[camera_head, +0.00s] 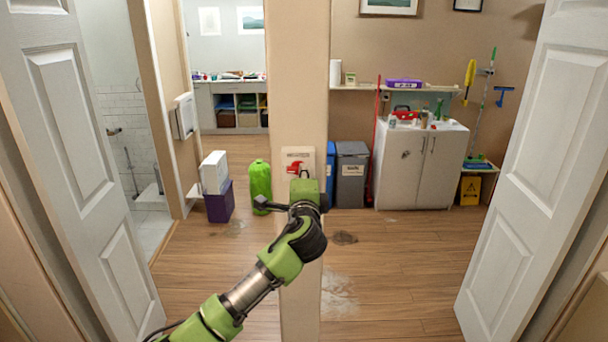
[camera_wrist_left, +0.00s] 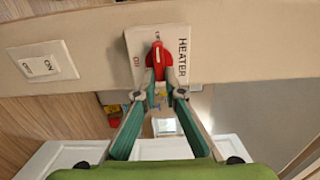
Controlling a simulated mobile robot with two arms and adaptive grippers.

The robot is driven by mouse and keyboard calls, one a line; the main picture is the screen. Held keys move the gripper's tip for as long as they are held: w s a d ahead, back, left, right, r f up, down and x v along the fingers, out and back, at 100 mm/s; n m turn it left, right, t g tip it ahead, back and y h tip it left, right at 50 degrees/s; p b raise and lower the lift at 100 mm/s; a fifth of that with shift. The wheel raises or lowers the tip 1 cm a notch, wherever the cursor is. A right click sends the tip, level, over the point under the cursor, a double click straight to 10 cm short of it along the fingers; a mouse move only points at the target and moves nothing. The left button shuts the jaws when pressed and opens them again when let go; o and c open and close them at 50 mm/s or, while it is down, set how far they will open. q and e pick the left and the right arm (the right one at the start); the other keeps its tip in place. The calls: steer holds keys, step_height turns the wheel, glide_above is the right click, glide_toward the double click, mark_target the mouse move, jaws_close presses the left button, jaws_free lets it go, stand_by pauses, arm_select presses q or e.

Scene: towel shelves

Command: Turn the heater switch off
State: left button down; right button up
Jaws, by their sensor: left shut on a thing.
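The heater switch is a pale plate (camera_head: 306,156) with a red lever, mounted on the front of the beige pillar. In the left wrist view the plate (camera_wrist_left: 184,38) carries the word HEATER, running down the picture, and small red lettering at its other side that I cannot read surely. The red lever (camera_wrist_left: 158,58) is at its middle. My left gripper (camera_head: 303,178) is right at the plate. In the left wrist view its fingertips (camera_wrist_left: 159,92) are closed together on the near end of the red lever. My right gripper is not in view.
Another white switch plate (camera_wrist_left: 42,62) sits beside the heater plate. White doors (camera_head: 85,165) (camera_head: 530,165) stand open on both sides.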

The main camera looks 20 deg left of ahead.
arm_select(q)
steer(key=shift+f, duration=0.15)
steer(key=c, duration=2.1)
jaws_free()
steer(key=shift+c, duration=0.2)
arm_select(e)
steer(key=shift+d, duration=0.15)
arm_select(q)
steer(key=shift+s, duration=0.1)
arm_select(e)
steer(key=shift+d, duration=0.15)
arm_select(q)
steer(key=v, duration=1.2)
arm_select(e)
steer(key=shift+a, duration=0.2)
arm_select(q)
steer(key=shift+d, duration=0.1)
